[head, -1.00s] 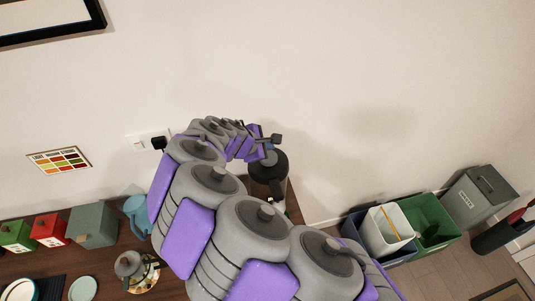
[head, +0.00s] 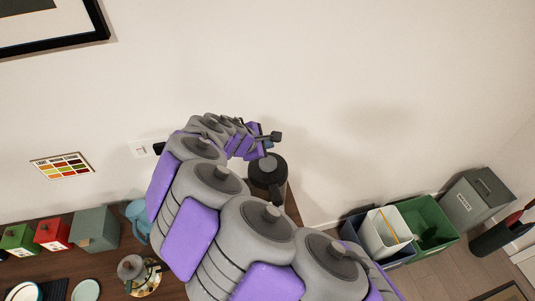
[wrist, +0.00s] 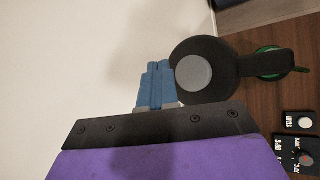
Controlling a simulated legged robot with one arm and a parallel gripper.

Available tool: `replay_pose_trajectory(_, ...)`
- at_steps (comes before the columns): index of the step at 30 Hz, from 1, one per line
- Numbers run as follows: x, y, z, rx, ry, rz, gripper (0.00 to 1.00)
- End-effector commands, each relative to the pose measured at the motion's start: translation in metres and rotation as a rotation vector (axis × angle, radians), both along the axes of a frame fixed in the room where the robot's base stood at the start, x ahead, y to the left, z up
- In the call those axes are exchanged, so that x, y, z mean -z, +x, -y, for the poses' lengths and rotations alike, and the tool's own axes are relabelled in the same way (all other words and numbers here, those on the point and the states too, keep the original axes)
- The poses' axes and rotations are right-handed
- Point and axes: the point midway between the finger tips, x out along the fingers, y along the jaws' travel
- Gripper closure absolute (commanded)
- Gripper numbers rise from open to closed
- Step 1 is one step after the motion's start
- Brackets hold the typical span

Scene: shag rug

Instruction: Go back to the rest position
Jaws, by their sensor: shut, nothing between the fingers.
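My gripper (wrist: 158,85) shows in the wrist view with its blue fingers closed together and nothing between them. In the head view my arm reaches up and over the counter, and the gripper (head: 267,143) is at its far end, small and partly hidden. A dark round-lidded vessel with a handle (wrist: 203,88) is just right of the fingers in the wrist view; I cannot tell whether they touch. The vessel (head: 266,176) also shows in the head view, just below the gripper.
A wooden counter (head: 65,268) holds green, red (head: 51,231) and grey boxes, a blue mug (head: 137,213), a kettle-like pot (head: 131,268) and plates. Bins (head: 425,220) stand on the floor at right. A wall outlet (head: 140,148) and framed picture are on the wall behind.

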Motion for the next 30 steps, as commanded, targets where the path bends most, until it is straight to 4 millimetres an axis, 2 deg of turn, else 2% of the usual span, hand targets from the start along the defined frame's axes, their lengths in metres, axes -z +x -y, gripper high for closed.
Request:
replay_pose_trajectory(5, 0.000, 0.000, 0.000, 0.000, 0.000, 0.000, 1.00)
replay_pose_trajectory(8, -0.002, -0.001, 0.007, 0.024, 0.009, 0.005, 1.00)
replay_pose_trajectory(11, -0.009, -0.008, 0.033, 0.119, 0.046, 0.022, 1.00)
replay_pose_trajectory(14, -0.019, -0.026, 0.078, 0.295, 0.120, 0.049, 1.00)
replay_pose_trajectory(15, -0.022, -0.038, 0.098, 0.380, 0.157, 0.058, 1.00)
replay_pose_trajectory(18, -0.025, -0.074, 0.142, 0.593, 0.257, 0.077, 1.00)
replay_pose_trajectory(21, -0.020, -0.116, 0.175, 0.793, 0.354, 0.082, 1.00)
replay_pose_trajectory(25, -0.007, -0.175, 0.198, 1.032, 0.476, 0.069, 1.00)
replay_pose_trajectory(30, 0.020, -0.253, 0.202, 1.301, 0.616, 0.013, 1.00)
